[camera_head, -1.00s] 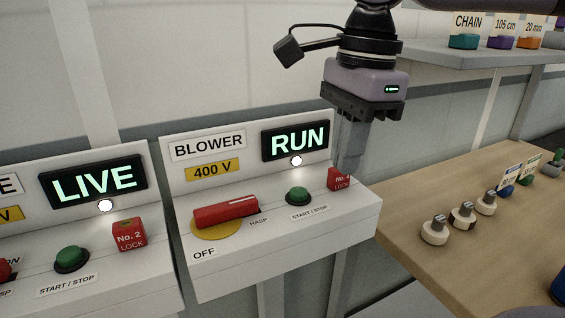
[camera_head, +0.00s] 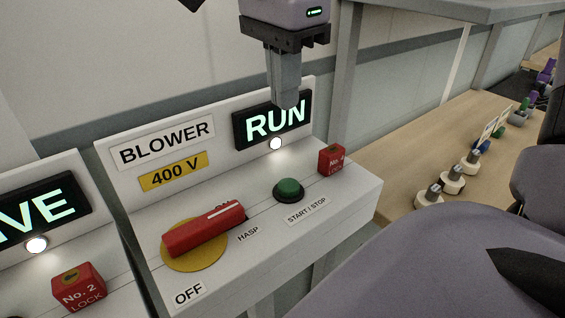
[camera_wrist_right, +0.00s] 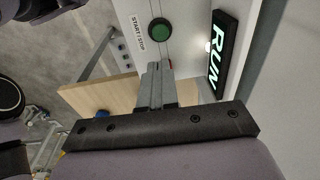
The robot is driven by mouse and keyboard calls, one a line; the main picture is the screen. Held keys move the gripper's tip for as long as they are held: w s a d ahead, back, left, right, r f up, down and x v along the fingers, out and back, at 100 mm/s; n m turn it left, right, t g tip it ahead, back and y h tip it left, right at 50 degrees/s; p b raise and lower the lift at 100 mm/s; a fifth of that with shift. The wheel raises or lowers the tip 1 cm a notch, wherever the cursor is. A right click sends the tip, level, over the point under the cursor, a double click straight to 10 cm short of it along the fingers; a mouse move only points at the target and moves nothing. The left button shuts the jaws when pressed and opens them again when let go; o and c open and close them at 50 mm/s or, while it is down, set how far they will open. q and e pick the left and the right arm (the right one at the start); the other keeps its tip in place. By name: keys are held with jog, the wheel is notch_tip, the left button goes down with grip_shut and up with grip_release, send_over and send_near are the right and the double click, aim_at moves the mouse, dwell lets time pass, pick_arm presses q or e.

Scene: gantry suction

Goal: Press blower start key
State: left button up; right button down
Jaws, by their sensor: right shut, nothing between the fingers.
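The blower panel (camera_head: 152,232) carries a green start/stop key (camera_head: 288,189) in a dark ring, right of a red rotary handle (camera_head: 203,229) on a yellow disc. A display above it reads RUN (camera_head: 242,132) and a white lamp (camera_head: 276,143) below it glows. My right gripper (camera_head: 288,103) is shut and empty, pointing down above the key and in front of the display, apart from the key. In the right wrist view the green key (camera_wrist_right: 160,31) lies beyond the fingertips (camera_wrist_right: 157,66). My left gripper is not in view.
A red lock block (camera_head: 331,159) sits right of the key. The neighbouring panel with a red No. 2 lock (camera_head: 79,288) stands at left. A wooden bench (camera_head: 390,165) with several small padlock-like items is at right. My own purple arm fills the lower right.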

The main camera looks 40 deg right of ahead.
aim_at(288, 185)
jog(key=f, duration=0.9)
jog(key=d+f, duration=0.1)
jog(key=f, duration=0.4)
jog(key=shift+w, duration=0.2)
